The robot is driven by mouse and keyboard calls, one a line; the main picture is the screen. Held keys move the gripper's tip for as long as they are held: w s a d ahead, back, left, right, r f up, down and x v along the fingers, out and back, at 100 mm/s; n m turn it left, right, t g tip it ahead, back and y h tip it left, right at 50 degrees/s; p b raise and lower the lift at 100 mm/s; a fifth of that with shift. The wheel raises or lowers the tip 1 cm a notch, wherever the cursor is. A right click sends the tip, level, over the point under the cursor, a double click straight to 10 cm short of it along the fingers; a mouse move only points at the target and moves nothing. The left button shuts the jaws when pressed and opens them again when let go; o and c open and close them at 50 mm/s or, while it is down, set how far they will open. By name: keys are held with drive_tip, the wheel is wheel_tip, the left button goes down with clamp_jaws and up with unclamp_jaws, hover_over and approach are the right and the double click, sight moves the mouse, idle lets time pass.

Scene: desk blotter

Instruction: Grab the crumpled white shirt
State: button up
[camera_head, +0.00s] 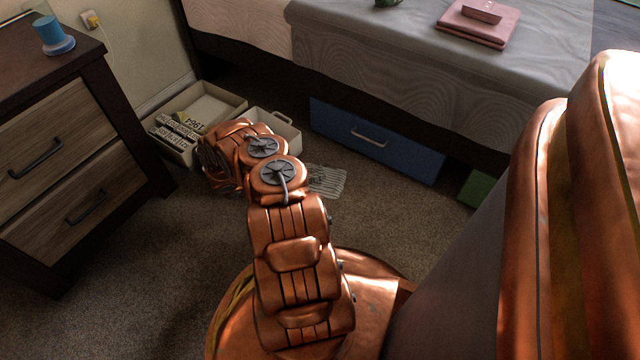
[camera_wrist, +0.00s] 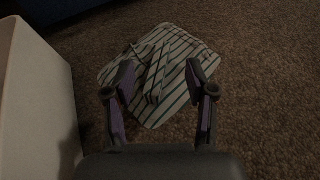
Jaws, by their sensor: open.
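The crumpled shirt (camera_wrist: 165,62) lies on the carpet in the wrist view. It is white or pale with dark stripes, and its folds bunch near the middle. In the head view part of the shirt (camera_head: 326,181) shows just right of my arm, and the arm hides the rest. My gripper (camera_wrist: 160,80) is open in the wrist view. Its two fingers straddle the near part of the shirt in the picture, and nothing is held between them. I cannot tell whether the fingertips touch the cloth. In the head view the gripper is hidden behind my arm.
A white bin (camera_head: 272,128) stands beside the shirt, and its wall (camera_wrist: 38,105) is close on the left in the wrist view. A tray (camera_head: 212,104) with several items is behind. A wooden dresser (camera_head: 70,150) stands left. The bed has a blue drawer (camera_head: 378,140) beneath.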

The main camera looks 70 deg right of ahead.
sight(319, 174)
drive_tip(key=shift+s+d+f, duration=0.3)
drive_tip(key=shift+d+f, duration=0.05)
drive_tip(key=shift+f, duration=0.3)
drive_tip(key=b+x, duration=0.4)
drive_tip(key=x, duration=0.2)
drive_tip(key=shift+s+a, duration=0.1)
drive_tip(key=shift+a, duration=0.05)
drive_tip(key=shift+s+d, duration=0.25)
drive_tip(key=shift+d, duration=0.15)
drive_tip(key=shift+c, duration=0.2)
clamp_jaws()
